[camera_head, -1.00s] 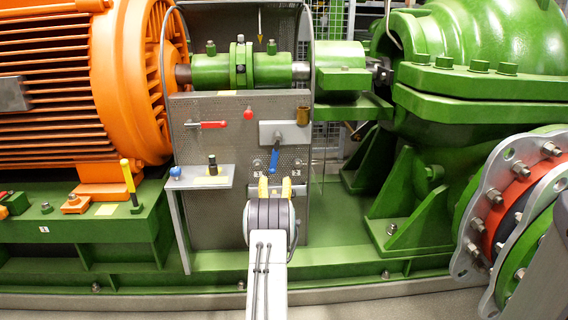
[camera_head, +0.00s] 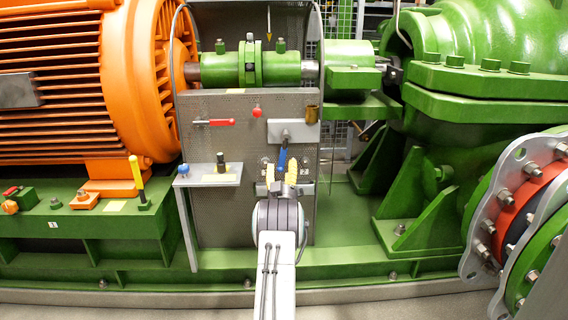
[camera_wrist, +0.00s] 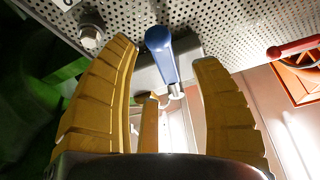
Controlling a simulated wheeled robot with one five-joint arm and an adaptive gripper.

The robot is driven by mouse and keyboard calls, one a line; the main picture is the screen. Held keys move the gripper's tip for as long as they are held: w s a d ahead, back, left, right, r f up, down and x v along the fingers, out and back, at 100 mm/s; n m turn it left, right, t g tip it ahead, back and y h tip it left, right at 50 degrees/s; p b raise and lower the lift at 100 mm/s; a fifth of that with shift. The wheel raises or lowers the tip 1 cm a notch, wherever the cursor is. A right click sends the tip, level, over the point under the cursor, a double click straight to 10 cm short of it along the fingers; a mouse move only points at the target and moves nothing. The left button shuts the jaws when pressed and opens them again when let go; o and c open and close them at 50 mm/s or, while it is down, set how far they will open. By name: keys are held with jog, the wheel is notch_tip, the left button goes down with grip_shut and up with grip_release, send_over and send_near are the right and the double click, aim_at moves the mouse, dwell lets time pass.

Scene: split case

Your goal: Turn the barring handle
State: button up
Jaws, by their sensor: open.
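A handle with a blue grip (camera_head: 282,158) hangs from a grey plate (camera_head: 300,131) on the perforated panel, below the green shaft coupling. I take it as the barring handle, though no label is readable. My gripper (camera_head: 280,174) is just below and in front of it, yellow fingers apart. In the wrist view the blue grip (camera_wrist: 159,42) shows between the open fingertips of my gripper (camera_wrist: 168,58), with its metal stem below. I see no clear contact. In the head view the fingers hide the lower end of the grip.
A red lever (camera_head: 215,122) and a red knob (camera_head: 257,112) are on the panel (camera_head: 225,205). A small shelf (camera_head: 207,176) with blue and black knobs juts out at left. A yellow lever (camera_head: 137,172) stands farther left. A bolt head (camera_wrist: 91,36) is near one finger.

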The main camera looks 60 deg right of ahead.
aim_at(283, 162)
jog(key=shift+b+x, duration=0.5)
jog(key=shift+x, duration=1.5)
grip_shut()
jog(key=shift+w, duration=0.1)
